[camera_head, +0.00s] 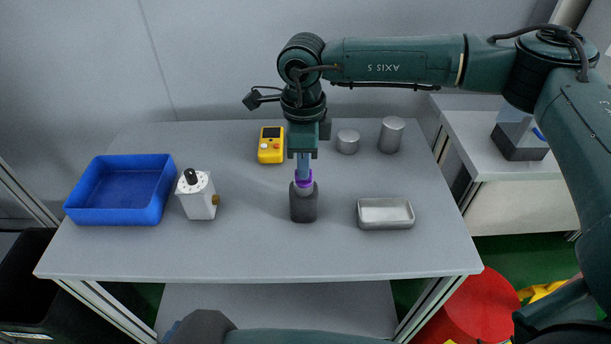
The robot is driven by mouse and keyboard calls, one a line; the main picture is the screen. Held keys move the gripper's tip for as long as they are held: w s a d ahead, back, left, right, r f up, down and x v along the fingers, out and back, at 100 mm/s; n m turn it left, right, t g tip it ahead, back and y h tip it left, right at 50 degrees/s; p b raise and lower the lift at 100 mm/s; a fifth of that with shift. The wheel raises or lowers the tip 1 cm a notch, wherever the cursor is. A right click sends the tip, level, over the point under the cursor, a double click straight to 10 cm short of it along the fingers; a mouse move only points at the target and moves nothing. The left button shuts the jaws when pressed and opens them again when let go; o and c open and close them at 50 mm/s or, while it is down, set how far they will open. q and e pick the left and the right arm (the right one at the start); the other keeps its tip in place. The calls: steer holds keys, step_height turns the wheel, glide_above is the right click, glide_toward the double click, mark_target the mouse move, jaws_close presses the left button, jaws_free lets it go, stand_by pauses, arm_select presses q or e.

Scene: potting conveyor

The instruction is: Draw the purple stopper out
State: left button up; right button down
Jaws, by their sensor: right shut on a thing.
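The purple stopper (303,180) is at the mouth of a dark grey bottle-like container (303,207), which stands upright near the middle of the table. My right gripper (303,172) points straight down from above and is shut on the purple stopper. The fingers partly hide the stopper, so I cannot tell how deep it sits in the neck. My left arm shows only in part at the bottom edge of the view, and its gripper's fingers cannot be made out.
On the grey table (260,255) are a blue tray (120,215), a white device with a black knob (198,198), a yellow meter (271,146), two grey cylinders (391,135) (347,142) and a metal tray (386,222). The front middle is clear.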

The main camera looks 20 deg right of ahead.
steer(key=shift+r, duration=0.2)
steer(key=shift+r+p, duration=0.75)
steer(key=shift+r, duration=0.65)
arm_select(q)
steer(key=shift+r, duration=0.7)
steer(key=shift+a+f, duration=0.1)
steer(key=shift+f, duration=0.05)
arm_select(e)
steer(key=shift+r+p, duration=0.55)
steer(key=shift+r, duration=0.7)
arm_select(q)
steer(key=shift+s+m, duration=0.2)
steer(key=shift+m, duration=0.2)
arm_select(e)
steer(key=shift+r, duration=0.3)
arm_select(q)
steer(key=shift+r, duration=0.3)
arm_select(e)
steer(key=shift+r, duration=0.2)
